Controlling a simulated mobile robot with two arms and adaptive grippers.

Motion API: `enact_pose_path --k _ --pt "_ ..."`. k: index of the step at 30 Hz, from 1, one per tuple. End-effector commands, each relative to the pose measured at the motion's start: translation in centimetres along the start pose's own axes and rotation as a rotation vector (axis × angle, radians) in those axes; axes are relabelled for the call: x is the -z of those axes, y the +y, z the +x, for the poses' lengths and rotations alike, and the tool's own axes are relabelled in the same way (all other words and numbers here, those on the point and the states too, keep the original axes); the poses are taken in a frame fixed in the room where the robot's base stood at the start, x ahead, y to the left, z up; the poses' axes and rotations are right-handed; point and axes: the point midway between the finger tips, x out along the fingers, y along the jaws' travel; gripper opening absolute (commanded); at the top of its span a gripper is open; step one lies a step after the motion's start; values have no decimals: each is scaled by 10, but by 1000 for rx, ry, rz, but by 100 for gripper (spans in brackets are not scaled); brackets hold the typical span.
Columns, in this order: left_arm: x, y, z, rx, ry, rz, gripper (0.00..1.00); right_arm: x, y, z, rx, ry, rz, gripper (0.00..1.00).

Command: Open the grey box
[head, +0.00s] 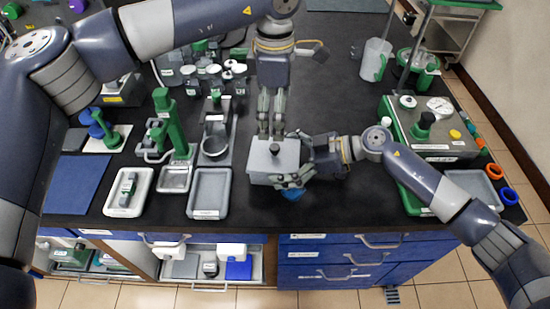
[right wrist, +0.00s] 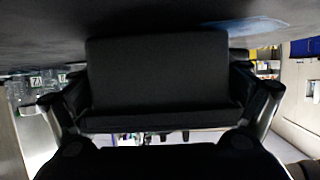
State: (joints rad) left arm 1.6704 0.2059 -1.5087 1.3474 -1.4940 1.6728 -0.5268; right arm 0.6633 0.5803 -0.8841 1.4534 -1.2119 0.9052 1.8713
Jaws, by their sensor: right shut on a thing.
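The grey box (head: 262,161) stands near the front edge of the black bench, with its lid on and a dark knob (head: 275,149) on top. My right gripper (head: 291,165) comes in from the right and is shut on the box. In the right wrist view a dark face of the box (right wrist: 155,70) fills the space between its fingers. My left gripper (head: 270,137) points down from above, with its fingertips just behind and above the knob. Its fingers look close together with a narrow gap. I cannot tell if they touch the knob.
A blue round thing (head: 292,193) shows partly under my right gripper. A grey tray (head: 209,193) lies left of the box, with a green stand (head: 170,125) behind it. A green-edged instrument (head: 425,130) stands at the right. The bench behind the box at right is clear.

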Motion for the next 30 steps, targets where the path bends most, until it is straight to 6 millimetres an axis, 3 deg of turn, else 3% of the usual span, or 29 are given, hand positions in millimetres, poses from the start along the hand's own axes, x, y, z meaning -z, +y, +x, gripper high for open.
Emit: enact_pose_path --k 6,11,24,30 --pt "0 0 -10 1 -2 6 100 0 0 0 0 0 0 49" --pt "1 0 -5 1 0 5 100 0 0 0 0 0 0 49" --pt "1 0 73 3 1 5 100 0 0 0 0 1 0 49" --pt "1 0 98 0 0 5 100 0 0 0 0 1 0 49"
